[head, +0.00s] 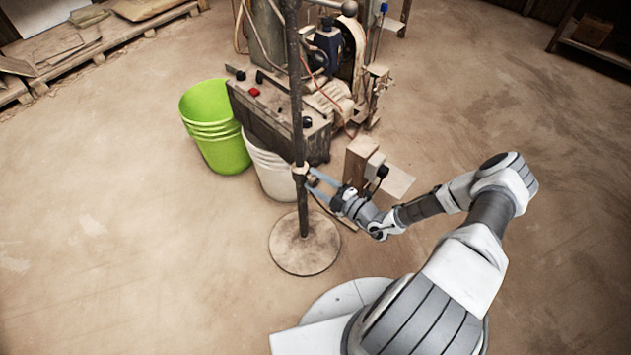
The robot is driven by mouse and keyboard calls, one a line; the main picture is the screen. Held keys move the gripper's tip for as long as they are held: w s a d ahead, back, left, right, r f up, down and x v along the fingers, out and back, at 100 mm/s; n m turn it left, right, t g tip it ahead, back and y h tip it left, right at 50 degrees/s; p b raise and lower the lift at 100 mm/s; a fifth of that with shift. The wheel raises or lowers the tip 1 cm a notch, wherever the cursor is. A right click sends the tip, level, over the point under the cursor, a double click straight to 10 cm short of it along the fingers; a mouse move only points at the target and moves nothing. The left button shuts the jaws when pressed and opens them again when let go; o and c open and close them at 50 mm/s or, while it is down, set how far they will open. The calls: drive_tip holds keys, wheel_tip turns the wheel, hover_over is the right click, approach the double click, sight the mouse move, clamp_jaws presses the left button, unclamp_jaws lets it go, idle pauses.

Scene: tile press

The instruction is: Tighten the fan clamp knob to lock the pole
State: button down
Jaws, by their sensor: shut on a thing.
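The fan pole (297,110) stands upright on a round, dusty base (304,243) in the middle of the head view. A small clamp collar (300,170) sits around the pole, low down. My gripper (311,180) reaches in from the right with its fingers at the collar. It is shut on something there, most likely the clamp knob. The knob itself is hidden or too small to make out between the fingers. The fan head is out of view above.
A machine with a control box (282,118) and a red button stands behind the pole. A green bucket stack (216,130) and a white bucket (272,175) stand behind and left. Wooden pallets (85,48) lie at the far left. The floor at left and right is clear.

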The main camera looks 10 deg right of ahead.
idle(0.3)
drive_tip(key=shift+c, duration=1.4)
unclamp_jaws()
drive_tip(key=p+v, duration=0.3)
drive_tip(key=v, duration=1.4)
drive_tip(key=shift+s, duration=0.15)
drive_tip(key=shift+d+r, duration=0.1)
drive_tip(key=shift+r, duration=0.05)
